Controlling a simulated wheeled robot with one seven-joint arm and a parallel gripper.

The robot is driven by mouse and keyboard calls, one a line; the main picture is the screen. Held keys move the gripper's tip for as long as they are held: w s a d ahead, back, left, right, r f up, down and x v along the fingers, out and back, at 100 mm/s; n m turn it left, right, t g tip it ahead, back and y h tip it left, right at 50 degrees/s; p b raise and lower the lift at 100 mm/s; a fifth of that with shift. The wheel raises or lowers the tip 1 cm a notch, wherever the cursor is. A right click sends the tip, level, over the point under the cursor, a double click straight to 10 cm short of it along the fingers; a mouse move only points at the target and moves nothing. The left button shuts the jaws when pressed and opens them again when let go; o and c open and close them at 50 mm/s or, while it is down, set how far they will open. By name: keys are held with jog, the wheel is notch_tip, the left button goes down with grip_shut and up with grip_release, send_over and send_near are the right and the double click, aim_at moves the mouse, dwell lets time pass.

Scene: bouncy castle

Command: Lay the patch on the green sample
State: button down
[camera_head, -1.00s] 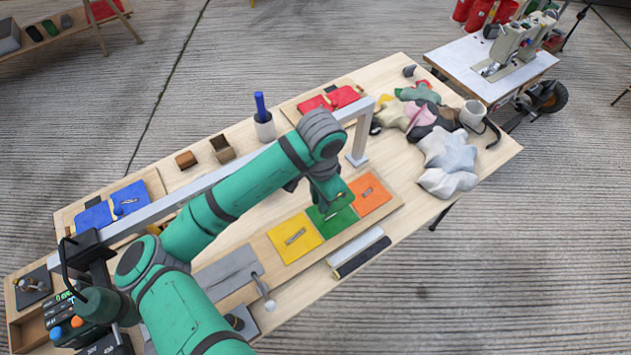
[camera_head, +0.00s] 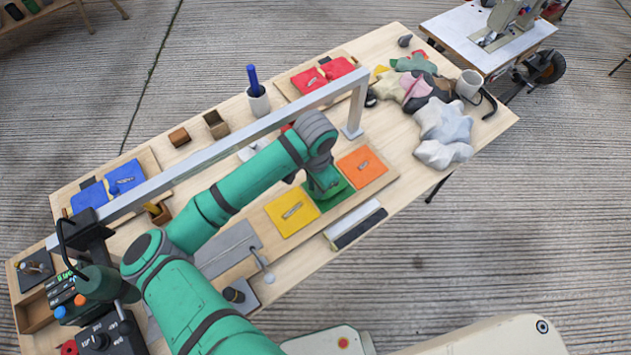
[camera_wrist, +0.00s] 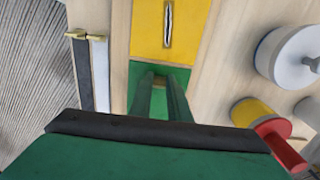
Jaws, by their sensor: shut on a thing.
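The green sample (camera_head: 335,196) lies on a wooden board between the yellow and orange samples. My gripper (camera_head: 327,190) points down right over it and covers part of it. In the wrist view, my green fingers (camera_wrist: 165,105) stand close together over the green sample (camera_wrist: 172,73). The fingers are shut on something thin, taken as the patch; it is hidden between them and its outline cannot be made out. I cannot tell whether it touches the sample.
A yellow sample (camera_head: 292,212) and an orange sample (camera_head: 362,168) with slits flank the green one. A grey metal rail (camera_head: 240,135) crosses above the table behind my arm. Black and white strips (camera_head: 357,226) lie at the front edge. Cloth scraps (camera_head: 445,130) lie at the right.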

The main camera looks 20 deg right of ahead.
jog(key=shift+f, duration=0.45)
jog(key=shift+s+a+f, duration=0.1)
jog(key=shift+a+f, duration=0.05)
jog(key=shift+f, duration=0.25)
dwell(1.1)
jog(key=c, duration=0.9)
grip_release()
jog(key=shift+c, duration=0.2)
jog(key=shift+r, duration=0.1)
notch_tip(320, 180, up, 8)
dwell(0.5)
